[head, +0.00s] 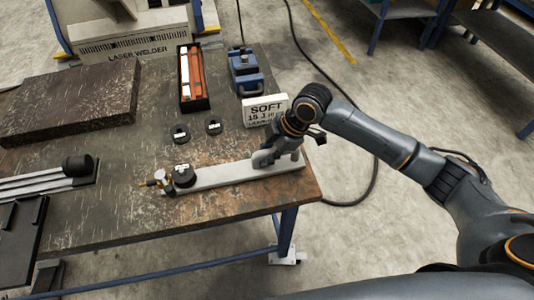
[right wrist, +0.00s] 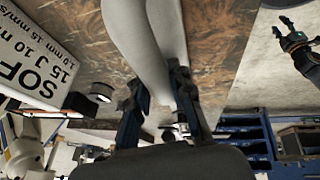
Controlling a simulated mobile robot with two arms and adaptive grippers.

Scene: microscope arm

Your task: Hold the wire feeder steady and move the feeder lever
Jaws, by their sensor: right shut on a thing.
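A long light grey bar (head: 228,174) lies on the workbench near its front edge. A black round knob (head: 184,175) and a brass fitting (head: 160,178) sit at its left end. I cannot tell for sure which part is the feeder lever. My right gripper (head: 266,158) is at the bar's right end, shut on a grey part there. In the right wrist view, my right gripper (right wrist: 160,95) has its fingers on both sides of a smooth grey part (right wrist: 150,45).
A white sign (head: 264,110) stands just behind my right gripper. A blue device (head: 246,72), a black box with red contents (head: 192,78) and two black rings (head: 214,127) are farther back. A dark slab (head: 70,100) lies at left. The bench's front edge is close.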

